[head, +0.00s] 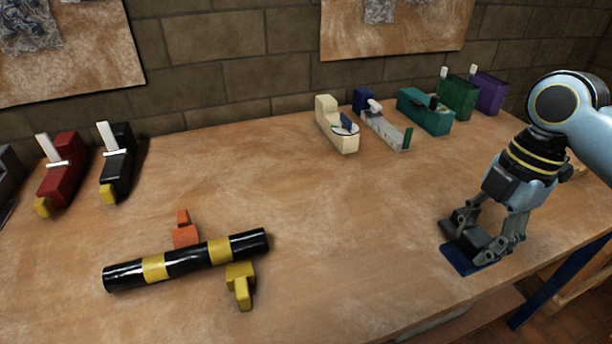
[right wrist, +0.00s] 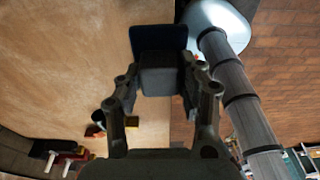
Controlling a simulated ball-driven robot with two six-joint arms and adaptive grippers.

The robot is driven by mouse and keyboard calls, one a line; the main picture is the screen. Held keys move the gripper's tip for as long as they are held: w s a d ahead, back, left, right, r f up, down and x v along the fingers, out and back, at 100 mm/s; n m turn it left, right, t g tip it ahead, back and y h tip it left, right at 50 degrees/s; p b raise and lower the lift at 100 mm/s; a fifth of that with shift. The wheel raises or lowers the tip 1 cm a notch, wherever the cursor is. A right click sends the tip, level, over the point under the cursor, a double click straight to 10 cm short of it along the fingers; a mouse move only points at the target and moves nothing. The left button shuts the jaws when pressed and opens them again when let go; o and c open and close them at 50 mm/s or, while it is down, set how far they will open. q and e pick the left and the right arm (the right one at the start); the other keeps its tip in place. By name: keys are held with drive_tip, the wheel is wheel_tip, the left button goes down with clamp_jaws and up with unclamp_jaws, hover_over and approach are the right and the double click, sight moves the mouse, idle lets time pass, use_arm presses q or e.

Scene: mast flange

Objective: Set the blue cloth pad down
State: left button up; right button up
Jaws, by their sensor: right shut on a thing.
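The blue cloth pad (head: 458,262) is flat and dark blue, with a dark grey block (head: 474,240) on top of it. My right gripper (head: 483,235) is shut on that grey block, at the right part of the table near its front edge. In the right wrist view the pad (right wrist: 158,37) shows beyond the grey block (right wrist: 161,78), which sits between the fingers. The pad is low over the table; I cannot tell whether it touches the wood. My left gripper is not in view.
A black tube with yellow bands (head: 190,260) lies on the wooden table (head: 350,240), with orange (head: 185,236) and yellow (head: 240,285) pieces beside it. Red (head: 63,170) and black (head: 117,160) tools stand left; several coloured holders (head: 425,110) stand along the back. The table's middle is clear.

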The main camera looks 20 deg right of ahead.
drive_tip(key=shift+w, duration=0.15)
drive_tip(key=w+a+f, duration=0.4)
drive_tip(key=w+a, duration=0.1)
drive_tip(key=w+a+f, duration=0.2)
drive_tip(key=w+a, duration=0.1)
drive_tip(key=shift+w+f, duration=0.15)
drive_tip(key=shift+f, duration=0.2)
wheel_tip(320, 180, down, 3)
drive_tip(key=shift+f+b, duration=0.1)
drive_tip(key=shift+b, duration=0.2)
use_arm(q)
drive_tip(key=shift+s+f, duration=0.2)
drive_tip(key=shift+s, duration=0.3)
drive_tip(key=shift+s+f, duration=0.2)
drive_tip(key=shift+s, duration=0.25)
use_arm(e)
drive_tip(key=shift+f, duration=0.45)
drive_tip(key=shift+f, duration=0.1)
drive_tip(key=o, duration=1.1)
